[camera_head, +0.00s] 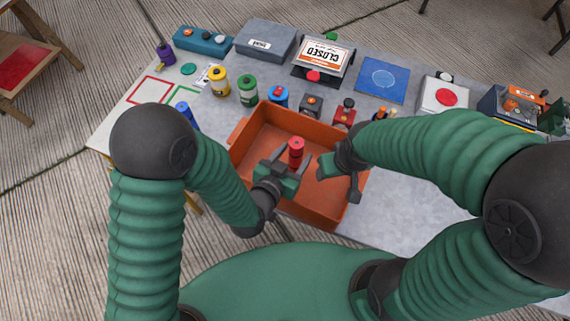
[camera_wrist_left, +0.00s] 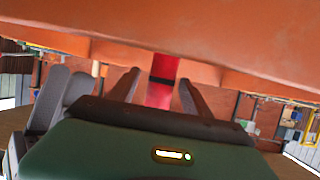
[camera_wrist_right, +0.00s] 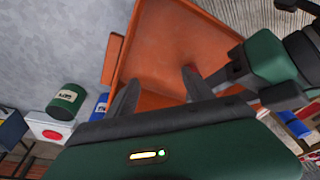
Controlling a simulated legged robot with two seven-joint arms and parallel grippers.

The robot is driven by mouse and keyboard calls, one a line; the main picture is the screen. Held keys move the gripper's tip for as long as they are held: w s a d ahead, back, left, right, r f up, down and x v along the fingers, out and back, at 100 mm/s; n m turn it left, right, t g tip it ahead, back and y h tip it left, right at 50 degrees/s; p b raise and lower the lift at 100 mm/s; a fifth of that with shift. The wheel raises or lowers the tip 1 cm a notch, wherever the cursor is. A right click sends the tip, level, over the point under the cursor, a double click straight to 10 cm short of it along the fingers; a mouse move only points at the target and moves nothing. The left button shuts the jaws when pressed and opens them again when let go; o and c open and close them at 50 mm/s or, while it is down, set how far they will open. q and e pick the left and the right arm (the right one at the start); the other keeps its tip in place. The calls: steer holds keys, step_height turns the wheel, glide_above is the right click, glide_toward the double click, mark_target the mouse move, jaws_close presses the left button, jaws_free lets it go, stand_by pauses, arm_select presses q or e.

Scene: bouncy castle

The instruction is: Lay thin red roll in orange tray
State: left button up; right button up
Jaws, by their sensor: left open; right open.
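The orange tray (camera_head: 262,136) sits on the grey table in front of me; its orange surface also fills much of the left wrist view (camera_wrist_left: 230,55) and the right wrist view (camera_wrist_right: 160,55). The thin red roll (camera_head: 296,146) is upright or nearly so inside the tray's outline. In the left wrist view the red roll (camera_wrist_left: 160,93), with a dark band, is between my left fingers. My left gripper (camera_head: 290,167) is open around it; its lower end is hidden. My right gripper (camera_head: 339,179) is open and empty over the tray's right part, apart from the roll.
Behind the tray stand a yellow roll (camera_head: 218,82), a green roll (camera_head: 247,90), a blue can (camera_head: 279,96) and a grey block (camera_head: 311,104). A closed sign (camera_head: 323,58), blue mat (camera_head: 382,80) and red button box (camera_head: 443,95) lie farther back.

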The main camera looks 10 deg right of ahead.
arm_select(q)
steer(key=p+v, duration=0.2)
steer(key=r+p+v, duration=0.1)
steer(key=p+v, duration=0.1)
steer(key=v, duration=0.1)
steer(key=shift+w+d, duration=0.1)
steer(key=shift+d, duration=0.05)
steer(key=w+a+n+g+y+p, duration=0.1)
steer(key=a+y, duration=0.1)
steer(key=a, duration=0.3)
steer(key=w+a+r+n+g+y+p, duration=0.1)
steer(key=w+a+y+p, duration=0.1)
steer(key=a, duration=0.3)
steer(key=w+a+r+n+g+y+p, duration=0.1)
steer(key=a, duration=0.4)
steer(key=shift+w+a+r+y+p, duration=0.15)
steer(key=shift+w+a+y+p, duration=0.1)
steer(key=shift+y+p, duration=0.15)
steer(key=s+a+r+n+g+y, duration=0.2)
steer(key=s+a+r+n+g, duration=0.2)
steer(key=s+a, duration=0.5)
steer(key=shift+a+r+n+g+y, duration=0.45)
steer(key=shift+a+r, duration=0.75)
steer(key=shift+a, duration=0.55)
